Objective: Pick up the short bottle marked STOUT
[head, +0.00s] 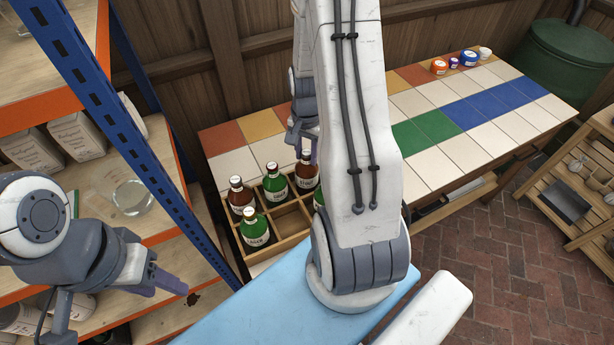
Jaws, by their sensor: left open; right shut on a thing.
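A wooden crate (292,241) with dividers stands on the tiled table and holds several bottles. A brown bottle (306,174) with a pale label is at its back right; the label is too small to read surely. My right gripper (304,142) is at the neck of this bottle and shut on it. I cannot tell whether its base is clear of the crate. Another brown bottle (240,196) is at the left. Green bottles stand at the back middle (275,184) and front left (255,229). My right arm hides the crate's right part. My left gripper (165,277) is open and empty by the shelf.
The blue and orange shelf rack (120,120) at left holds a glass beaker (132,195) and pale bags (76,139). The tiled table (480,130) is mostly clear, with small tubs (468,58) at its far end. A slatted stand (590,185) is at right.

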